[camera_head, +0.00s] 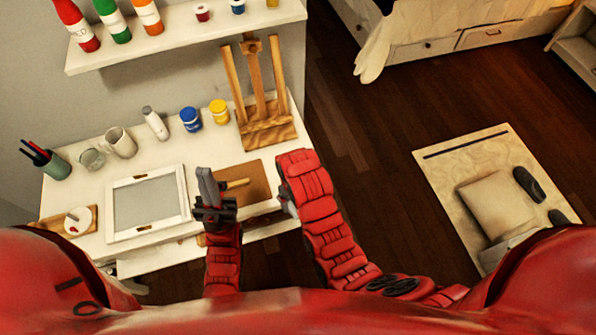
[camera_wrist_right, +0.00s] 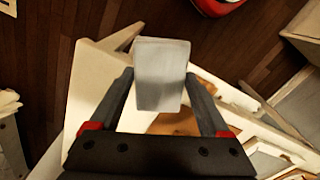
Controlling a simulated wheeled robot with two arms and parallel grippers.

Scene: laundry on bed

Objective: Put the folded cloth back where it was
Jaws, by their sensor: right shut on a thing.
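The folded cloth (camera_wrist_right: 161,77) is a pale grey, block-like bundle in the right wrist view. My right gripper (camera_wrist_right: 160,92) is shut on it, one dark finger at each side. It is held above or beside the white desk; the exact height is unclear. In the head view the right arm hides this gripper's jaws and the cloth. My left gripper (camera_head: 208,187) is over the desk, between the framed screen and the brown board. Its fingers are seen edge-on, so their opening is unclear.
The white desk (camera_head: 120,262) carries a framed screen (camera_head: 147,203), a brown board (camera_head: 253,187), a wooden easel (camera_head: 263,125), a mug (camera_head: 121,142) and paint jars (camera_head: 190,119). A shelf with bottles is above. Open wooden floor and a rug (camera_head: 452,165) lie to the right.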

